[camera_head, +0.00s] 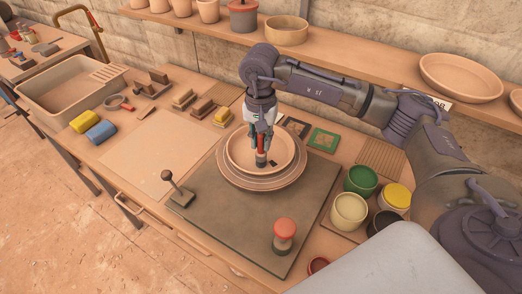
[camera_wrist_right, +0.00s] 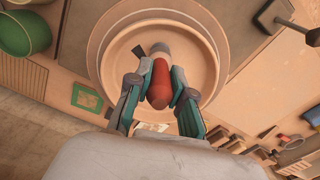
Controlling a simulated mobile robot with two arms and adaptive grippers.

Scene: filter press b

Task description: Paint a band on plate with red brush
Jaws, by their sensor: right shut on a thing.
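The plate (camera_head: 270,142) is a pale clay dish lying on a round wheel head (camera_head: 262,183) on a dark board. My right gripper (camera_head: 262,142) is over the plate and shut on the red brush (camera_head: 261,157). The brush points down, with its dark lower end at or just above the plate's inner surface; I cannot tell if it touches. In the right wrist view the red handle (camera_wrist_right: 159,82) lies between the two fingers, with the plate (camera_wrist_right: 203,75) behind it. No painted band shows on the plate. My left gripper is not in view.
A red-topped knob (camera_head: 285,230) and a lever (camera_head: 172,183) stand on the dark board. Green (camera_head: 361,180), cream (camera_head: 349,210) and yellow (camera_head: 396,196) paint pots stand at right. Sponges (camera_head: 101,132) and a sink (camera_head: 70,92) are at left. A shelf (camera_head: 350,55) with pots runs behind.

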